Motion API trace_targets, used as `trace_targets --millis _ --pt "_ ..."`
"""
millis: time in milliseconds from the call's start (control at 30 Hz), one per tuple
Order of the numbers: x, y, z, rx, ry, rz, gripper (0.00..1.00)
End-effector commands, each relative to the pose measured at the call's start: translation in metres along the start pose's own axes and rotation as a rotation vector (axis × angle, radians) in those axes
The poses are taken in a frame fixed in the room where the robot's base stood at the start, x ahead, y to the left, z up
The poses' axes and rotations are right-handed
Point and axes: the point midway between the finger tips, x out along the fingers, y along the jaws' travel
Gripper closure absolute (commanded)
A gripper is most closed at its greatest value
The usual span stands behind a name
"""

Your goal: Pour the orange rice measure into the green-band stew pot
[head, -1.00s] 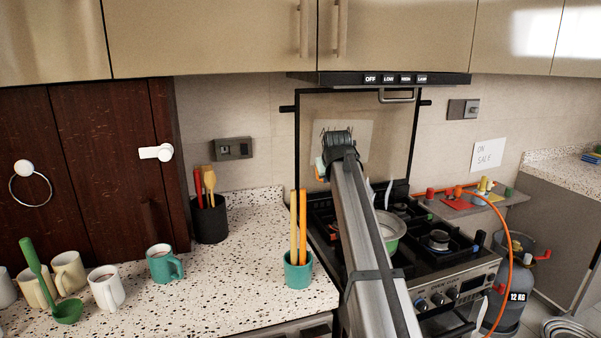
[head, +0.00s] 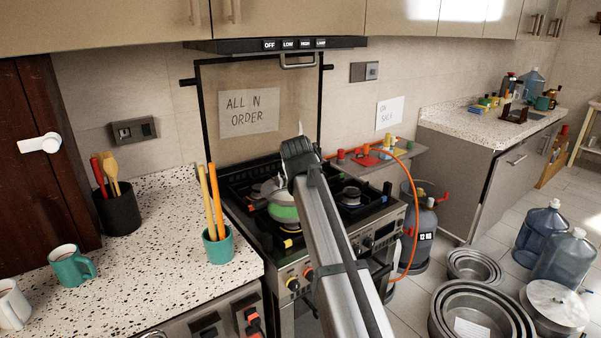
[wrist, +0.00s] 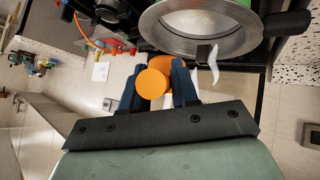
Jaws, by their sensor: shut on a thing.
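The stew pot (head: 284,213) with a green band stands on the stove's left side, partly behind my arm in the head view. In the wrist view the pot (wrist: 158,35) shows its grey rim and pale inside at the top. My gripper (wrist: 165,72) is shut on the orange rice measure (wrist: 152,84), between its two dark blue fingers. The measure is close beside the pot's rim in that picture; I cannot tell its height above it. The measure's contents are not visible. In the head view my arm hides the fingers and the measure.
A teal cup with utensils (head: 217,247) stands at the counter edge left of the stove. A small shelf (head: 378,158) with coloured items is right of the stove, with an orange hose (head: 411,232) and gas cylinder (head: 418,228). Metal pans (head: 482,310) sit on the floor.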

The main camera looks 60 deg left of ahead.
Motion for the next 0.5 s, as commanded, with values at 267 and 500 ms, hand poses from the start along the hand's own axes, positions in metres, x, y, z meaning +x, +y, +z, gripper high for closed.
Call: trace_targets --millis 267,500 --pt "0.0094 -0.0057 0.0099 -0.187 -0.006 0.182 1.00" --pt "0.0090 -0.0087 0.0088 -0.350 -0.010 0.343 1.00"
